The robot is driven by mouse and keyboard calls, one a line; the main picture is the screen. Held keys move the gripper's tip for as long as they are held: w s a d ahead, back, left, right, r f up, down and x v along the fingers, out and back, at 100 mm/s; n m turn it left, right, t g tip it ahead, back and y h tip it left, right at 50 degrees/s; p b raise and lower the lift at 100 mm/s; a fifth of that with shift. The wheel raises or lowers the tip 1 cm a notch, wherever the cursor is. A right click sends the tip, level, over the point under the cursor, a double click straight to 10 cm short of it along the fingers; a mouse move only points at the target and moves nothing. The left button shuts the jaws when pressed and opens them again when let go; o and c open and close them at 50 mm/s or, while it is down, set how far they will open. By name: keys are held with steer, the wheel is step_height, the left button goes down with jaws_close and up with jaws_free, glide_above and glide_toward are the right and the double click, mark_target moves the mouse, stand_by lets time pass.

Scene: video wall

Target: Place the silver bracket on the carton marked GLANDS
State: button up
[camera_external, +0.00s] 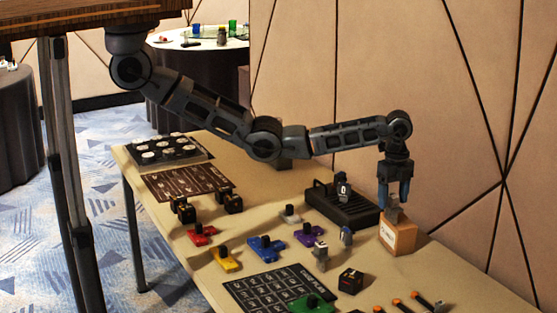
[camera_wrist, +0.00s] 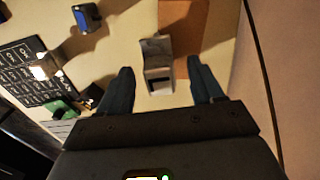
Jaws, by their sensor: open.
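The silver bracket (camera_external: 394,214) is at the top of a brown carton (camera_external: 405,238), near the carton's left edge. The carton has a white label on its side, too small to read. In the wrist view the bracket (camera_wrist: 157,52) stands between my fingers with a gap on both sides, overlapping the left edge of the carton's brown surface (camera_wrist: 187,25). My gripper (camera_external: 394,205) points down over the carton, open around the bracket; its fingers also show in the wrist view (camera_wrist: 160,68). I cannot tell how fully the bracket's underside rests on the carton.
A black tray (camera_external: 345,212) holding a dark block stands left of the carton. Red, yellow, blue and purple pieces lie further left. The panelled wall is close behind.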

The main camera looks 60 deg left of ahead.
step_height(320, 180, up, 9)
steer(key=shift+f+b, duration=0.2)
steer(key=shift+b, duration=0.1)
stand_by(0.5)
